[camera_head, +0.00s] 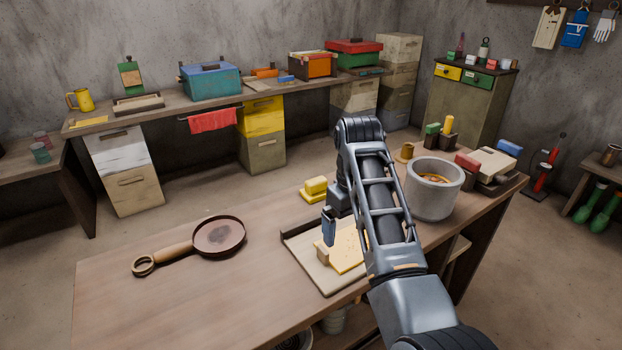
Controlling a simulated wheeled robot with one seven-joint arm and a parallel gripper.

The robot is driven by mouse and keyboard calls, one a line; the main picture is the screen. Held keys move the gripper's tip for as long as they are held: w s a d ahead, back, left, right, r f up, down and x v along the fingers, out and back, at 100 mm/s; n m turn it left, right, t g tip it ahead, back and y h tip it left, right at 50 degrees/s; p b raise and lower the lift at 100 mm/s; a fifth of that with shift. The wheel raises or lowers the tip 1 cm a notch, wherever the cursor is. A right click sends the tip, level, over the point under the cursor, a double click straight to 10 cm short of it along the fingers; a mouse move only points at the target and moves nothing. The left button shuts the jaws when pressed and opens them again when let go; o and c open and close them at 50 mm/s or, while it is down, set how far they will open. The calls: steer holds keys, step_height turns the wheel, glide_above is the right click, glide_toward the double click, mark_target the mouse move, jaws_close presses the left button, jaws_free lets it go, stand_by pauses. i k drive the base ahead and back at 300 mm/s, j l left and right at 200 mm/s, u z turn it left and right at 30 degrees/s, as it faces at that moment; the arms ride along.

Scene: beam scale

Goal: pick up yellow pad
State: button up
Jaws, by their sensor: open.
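A flat pale-yellow pad (347,262) lies on a shallow wooden tray (307,262) on the near workbench. My arm hides its right part. My gripper (329,228) points down above the tray's left part, close to the pad's upper left edge; one dark finger shows clearly and the other is mostly hidden. It is open, with nothing seen in it. Whether it touches the pad cannot be told. A brighter yellow block on a flat yellow base (315,190) sits behind the tray. Another flat yellow piece (89,122) lies on the back bench.
A pan with a wooden handle (218,237) lies left of the tray. A grey pot (434,190) stands right of my arm, with small blocks and a box (497,165) beyond it. The near bench's left front is clear.

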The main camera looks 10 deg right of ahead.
mark_target(315, 189)
steer(key=i, duration=0.95)
